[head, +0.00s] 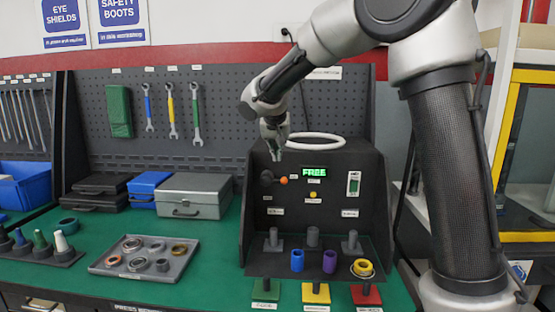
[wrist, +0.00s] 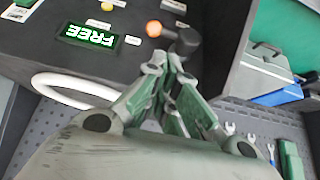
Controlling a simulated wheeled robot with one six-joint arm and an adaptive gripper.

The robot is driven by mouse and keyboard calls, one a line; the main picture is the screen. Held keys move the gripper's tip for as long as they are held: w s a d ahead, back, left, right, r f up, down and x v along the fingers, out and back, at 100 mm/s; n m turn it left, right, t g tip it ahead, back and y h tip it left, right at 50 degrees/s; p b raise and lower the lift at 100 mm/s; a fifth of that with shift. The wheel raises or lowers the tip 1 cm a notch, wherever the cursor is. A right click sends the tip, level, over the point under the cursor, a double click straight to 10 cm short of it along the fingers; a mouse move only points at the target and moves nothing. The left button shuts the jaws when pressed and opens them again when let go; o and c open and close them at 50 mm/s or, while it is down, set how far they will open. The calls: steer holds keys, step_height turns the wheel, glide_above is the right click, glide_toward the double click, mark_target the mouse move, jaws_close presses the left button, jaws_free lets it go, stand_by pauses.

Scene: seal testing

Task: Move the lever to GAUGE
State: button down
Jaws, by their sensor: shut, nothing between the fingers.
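The lever (head: 267,177) is on the left of the dark test panel's face, a dark hub with an orange tip (head: 284,181) pointing right. In the wrist view the lever's dark hub (wrist: 186,41) and orange tip (wrist: 154,28) show just beyond my fingers. A green lit display (head: 314,172) beside it reads FREE. My gripper (head: 276,156) is shut and empty, pointing down just above the lever. In the wrist view my gripper (wrist: 172,62) partly overlaps the hub; I cannot tell whether it touches. The small labels around the lever are too small to read.
A white ring (head: 315,142) sits on top of the panel. Below are grey posts and blue, purple and yellow rings (head: 362,267). A grey tray (head: 118,265) of seals and a grey case (head: 193,194) stand to the left. The space before the lever looks clear.

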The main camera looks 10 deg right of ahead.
mark_target(279, 168)
steer(key=x, duration=0.9)
steer(key=shift+s, duration=0.1)
